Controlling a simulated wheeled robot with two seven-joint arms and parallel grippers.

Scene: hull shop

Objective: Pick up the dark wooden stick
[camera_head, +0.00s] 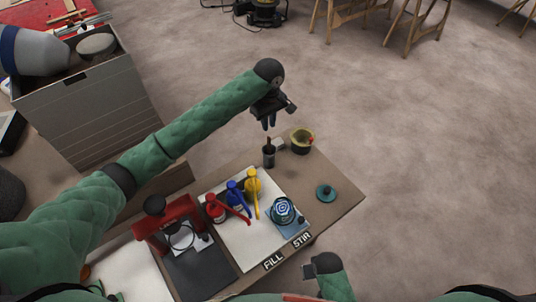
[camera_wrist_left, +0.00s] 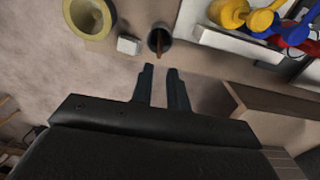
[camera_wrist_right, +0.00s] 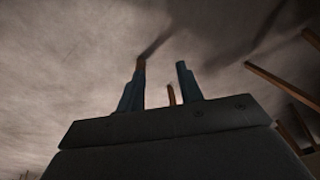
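The dark wooden stick (camera_head: 268,141) stands in a dark cup (camera_head: 269,157) at the table's far edge. In the left wrist view the stick (camera_wrist_left: 159,44) shows inside the cup's mouth (camera_wrist_left: 150,36), just beyond the fingertips. My left gripper (camera_head: 268,125) points down above the cup, empty; its fingers (camera_wrist_left: 161,72) are apart with a clear gap. The stick's lower part is hidden in the cup. My right gripper (camera_head: 308,271) is low at the near side of the table, away from the stick. In the right wrist view its fingers (camera_wrist_right: 158,66) are apart, with floor and wooden legs behind.
A yellowish round pot (camera_head: 302,141) and a small white block (camera_head: 279,144) stand close beside the cup. A teal lid (camera_head: 326,193) lies at right.

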